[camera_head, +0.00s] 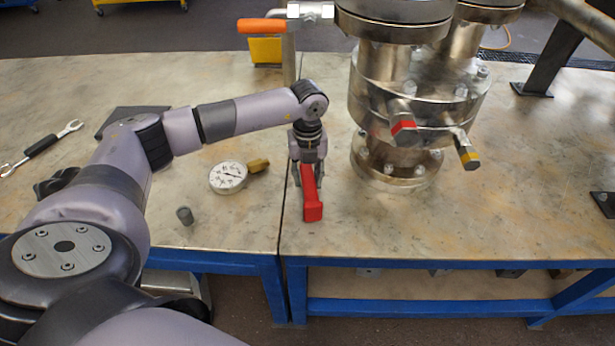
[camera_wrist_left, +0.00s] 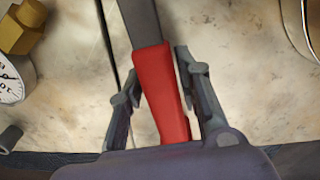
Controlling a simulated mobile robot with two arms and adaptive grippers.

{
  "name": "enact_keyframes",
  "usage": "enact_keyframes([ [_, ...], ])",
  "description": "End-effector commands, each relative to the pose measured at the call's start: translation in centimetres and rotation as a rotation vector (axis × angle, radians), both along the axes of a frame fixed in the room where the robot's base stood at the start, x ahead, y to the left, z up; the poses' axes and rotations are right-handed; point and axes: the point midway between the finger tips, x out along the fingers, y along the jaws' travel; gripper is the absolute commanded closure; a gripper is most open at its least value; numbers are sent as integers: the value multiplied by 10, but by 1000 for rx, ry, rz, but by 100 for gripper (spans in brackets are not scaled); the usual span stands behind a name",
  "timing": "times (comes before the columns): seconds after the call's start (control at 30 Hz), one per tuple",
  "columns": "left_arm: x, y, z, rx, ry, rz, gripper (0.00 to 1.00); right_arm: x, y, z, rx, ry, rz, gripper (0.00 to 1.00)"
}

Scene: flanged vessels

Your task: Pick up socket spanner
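The socket spanner (camera_head: 312,198) has a red handle and lies under my left gripper near the table's front edge. In the left wrist view the red handle (camera_wrist_left: 163,95) runs between the two fingers, and a dark grey shaft leads up out of the picture. My left gripper (camera_head: 307,170) points down over it. In the wrist view its fingers (camera_wrist_left: 158,65) stand close along both sides of the handle; whether they press on it is unclear. The palm hides the handle's end. My right gripper does not show.
A pressure gauge (camera_head: 228,177) with a brass fitting and a small grey cylinder (camera_head: 185,215) lie left of the gripper. An open-ended spanner (camera_head: 43,146) lies farther left. A metal flanged vessel (camera_head: 410,95) stands close on the right.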

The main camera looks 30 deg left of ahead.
Motion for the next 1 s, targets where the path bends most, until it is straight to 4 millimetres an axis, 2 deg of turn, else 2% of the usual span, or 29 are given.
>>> enact_keyframes([
  [0.03, 0, 0, 0, 0, 0, 0, 74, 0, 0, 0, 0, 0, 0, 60],
  [0.43, 0, 0, 0, 0, 0, 0, 100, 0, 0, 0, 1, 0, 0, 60],
  [0.83, 1, 0, 3, -1, -3, 1, 100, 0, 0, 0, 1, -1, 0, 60],
  [1.0, 1, 0, 14, -1, -5, 1, 100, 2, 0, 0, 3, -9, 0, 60],
])
